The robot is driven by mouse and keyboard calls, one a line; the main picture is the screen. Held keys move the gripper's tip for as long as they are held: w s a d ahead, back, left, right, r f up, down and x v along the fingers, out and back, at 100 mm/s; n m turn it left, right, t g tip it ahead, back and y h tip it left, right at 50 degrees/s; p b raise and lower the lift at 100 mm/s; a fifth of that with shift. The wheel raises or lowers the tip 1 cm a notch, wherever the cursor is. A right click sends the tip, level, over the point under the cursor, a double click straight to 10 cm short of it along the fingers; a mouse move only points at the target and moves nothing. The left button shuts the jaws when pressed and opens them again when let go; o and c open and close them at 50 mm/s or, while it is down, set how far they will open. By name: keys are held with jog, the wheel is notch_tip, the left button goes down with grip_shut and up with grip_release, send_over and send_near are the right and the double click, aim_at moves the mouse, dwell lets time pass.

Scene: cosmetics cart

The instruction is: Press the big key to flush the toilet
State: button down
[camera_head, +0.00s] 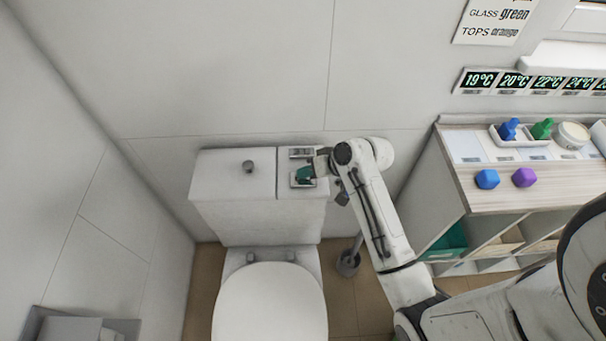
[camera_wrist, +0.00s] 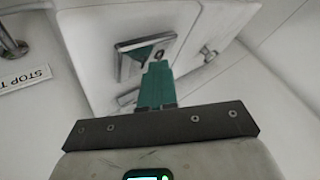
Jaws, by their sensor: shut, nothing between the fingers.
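The white toilet (camera_head: 268,305) stands against the wall, its lid down and its tank (camera_head: 232,190) behind. Two metal flush keys sit on the right part of the tank top. The back key (camera_head: 301,152) looks smaller; the front key (camera_head: 301,184) looks bigger and is partly covered by my gripper. My gripper (camera_head: 304,174), with teal fingers, is over the front key. In the wrist view the shut, empty fingers (camera_wrist: 157,68) overlap a square framed metal key (camera_wrist: 136,49). I cannot tell whether they touch it. Another metal edge (camera_wrist: 127,97) shows partly behind the fingers.
A small round knob (camera_head: 248,167) sits on the tank lid. A toilet brush holder (camera_head: 348,263) stands on the floor right of the toilet. A wooden cabinet (camera_head: 450,185) with blue, green and purple items is farther right. A sign (camera_wrist: 25,77) shows at left in the wrist view.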

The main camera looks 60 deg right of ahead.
aim_at(306, 181)
jog(key=shift+r+p, duration=1)
jog(key=shift+r, duration=0.15)
jog(key=shift+r, duration=0.15)
notch_tip(306, 181, up, 5)
jog(key=p, duration=0.5)
jog(key=s+a+f+n+g+b, duration=0.3)
jog(key=s+a+f+g, duration=0.15)
jog(key=s+a, duration=0.35)
jog(key=s+a+n+g+h+b, duration=0.2)
jog(key=s+a, duration=0.3)
jog(key=s, duration=0.6)
jog(key=shift+s+a+f+g, duration=0.2)
jog(key=shift+a+g, duration=0.1)
jog(key=shift+g, duration=0.45)
